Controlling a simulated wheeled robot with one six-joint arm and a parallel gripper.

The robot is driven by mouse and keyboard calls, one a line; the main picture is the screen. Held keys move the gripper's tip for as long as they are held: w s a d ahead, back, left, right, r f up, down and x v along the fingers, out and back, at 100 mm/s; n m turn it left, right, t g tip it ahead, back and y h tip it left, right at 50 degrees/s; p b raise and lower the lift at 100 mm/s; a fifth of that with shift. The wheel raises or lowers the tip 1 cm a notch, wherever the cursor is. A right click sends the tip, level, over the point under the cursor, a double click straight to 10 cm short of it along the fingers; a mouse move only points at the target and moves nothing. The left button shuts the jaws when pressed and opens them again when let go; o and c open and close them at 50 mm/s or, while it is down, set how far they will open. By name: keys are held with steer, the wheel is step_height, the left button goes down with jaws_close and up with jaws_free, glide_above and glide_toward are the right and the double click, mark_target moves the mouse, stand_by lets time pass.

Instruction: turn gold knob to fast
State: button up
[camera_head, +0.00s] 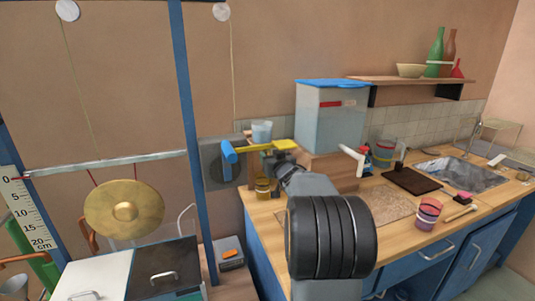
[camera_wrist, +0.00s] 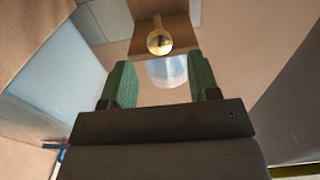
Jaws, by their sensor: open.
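In the wrist view, the round gold knob (camera_wrist: 160,41) sits on a brown wooden panel (camera_wrist: 178,28) and has a small dark mark on its face. My gripper (camera_wrist: 161,82) is open, with its two green fingers apart and nothing held between them. The knob appears beyond the fingertips, roughly centred across the gap, with no contact visible. In the head view, my gripper (camera_head: 275,162) is at the back left of the counter, partly hidden by my own arm. I cannot make out the knob there, and no speed marking is readable.
A whitish cup (camera_wrist: 168,72) shows between the fingers below the knob. A yellow bar (camera_head: 285,145) and a blue cylinder (camera_head: 229,152) are close to my gripper. A large grey-blue box (camera_head: 328,122) stands to the right. A gong (camera_head: 124,210) hangs at left.

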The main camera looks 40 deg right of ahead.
mark_target(266, 151)
steer(key=shift+x, duration=1.8)
steer(key=shift+c, duration=0.4)
steer(key=c, duration=0.8)
steer(key=shift+f+n+b, duration=0.15)
steer(key=shift+n+b, duration=0.55)
steer(key=shift+n, duration=0.8)
